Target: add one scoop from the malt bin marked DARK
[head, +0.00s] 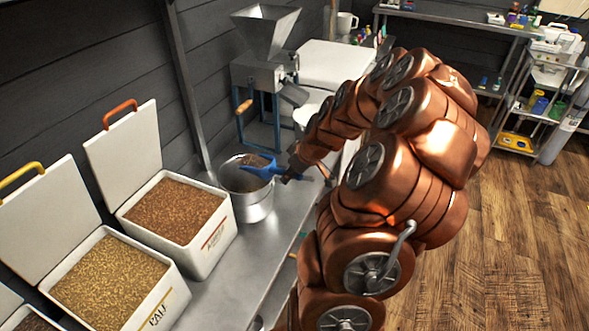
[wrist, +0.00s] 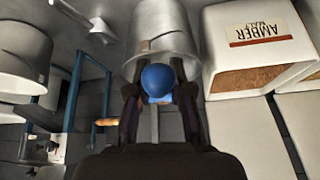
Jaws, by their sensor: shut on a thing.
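My gripper (head: 291,172) is shut on a blue scoop (head: 262,170). The scoop is over the mouth of a metal pail (head: 250,208), with brown grain showing by it; I cannot tell how much lies in the scoop. The wrist view shows my gripper (wrist: 158,98) around the blue scoop (wrist: 157,78), with the pail (wrist: 160,35) beyond. An open bin of brown malt (head: 222,240) stands left of the pail; the wrist view reads its label as AMBER (wrist: 262,30). A bin of pale malt (head: 170,300), its label partly readable as "ALE", is nearer. A third bin (head: 12,318) of darker grain is cut off at lower left.
A mill with a metal hopper (head: 266,35) on a blue stand is behind the pail. Raised lids (head: 125,150) stand behind the bins against the wall. The steel bench (head: 262,250) has a narrow bare strip in front of the pail. The wooden floor at right is clear.

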